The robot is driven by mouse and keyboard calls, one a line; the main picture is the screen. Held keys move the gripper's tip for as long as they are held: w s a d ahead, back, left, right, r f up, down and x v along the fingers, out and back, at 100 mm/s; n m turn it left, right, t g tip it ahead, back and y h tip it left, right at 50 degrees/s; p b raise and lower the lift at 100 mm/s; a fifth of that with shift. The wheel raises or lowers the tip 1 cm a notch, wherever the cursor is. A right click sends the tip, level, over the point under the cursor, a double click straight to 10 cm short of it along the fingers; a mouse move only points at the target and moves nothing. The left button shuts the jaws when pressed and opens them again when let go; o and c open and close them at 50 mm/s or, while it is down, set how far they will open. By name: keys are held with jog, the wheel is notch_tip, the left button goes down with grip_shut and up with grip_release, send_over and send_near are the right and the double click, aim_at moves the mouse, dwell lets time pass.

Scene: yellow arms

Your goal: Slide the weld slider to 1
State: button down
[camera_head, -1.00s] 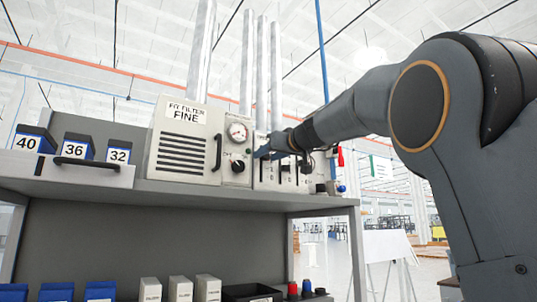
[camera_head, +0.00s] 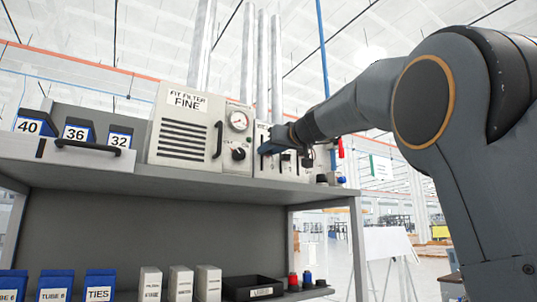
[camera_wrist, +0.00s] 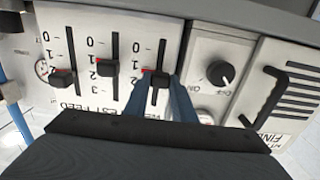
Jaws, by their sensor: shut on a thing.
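The slider panel (camera_wrist: 123,30) fills the upper left of the wrist view, turned upside down. It has three dark slider knobs with red pointers in vertical slots. My gripper (camera_wrist: 163,85) is shut on the rightmost knob (camera_wrist: 157,76), with a blue finger on either side of it. This knob sits part-way along its slot, below the 0 and 1 marks in the picture, near the 2. The other knobs (camera_wrist: 107,68) and (camera_wrist: 63,78) stand free. The slider names are partly hidden by my fingers. In the head view my gripper (camera_head: 271,146) reaches the panel (camera_head: 263,167).
A rotary knob (camera_wrist: 221,73) and the filter box (camera_wrist: 290,80) with a handle lie close to my gripper's right in the wrist view. The shelf edge (camera_head: 200,187) runs below the panel.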

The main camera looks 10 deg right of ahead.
jog(key=shift+f+b, duration=0.35)
jog(key=shift+f, duration=0.1)
jog(key=c, duration=1.5)
grip_release()
jog(key=shift+s, duration=0.1)
jog(key=shift+b+v, duration=2)
jog(key=shift+v, duration=1.8)
jog(key=shift+r, duration=0.1)
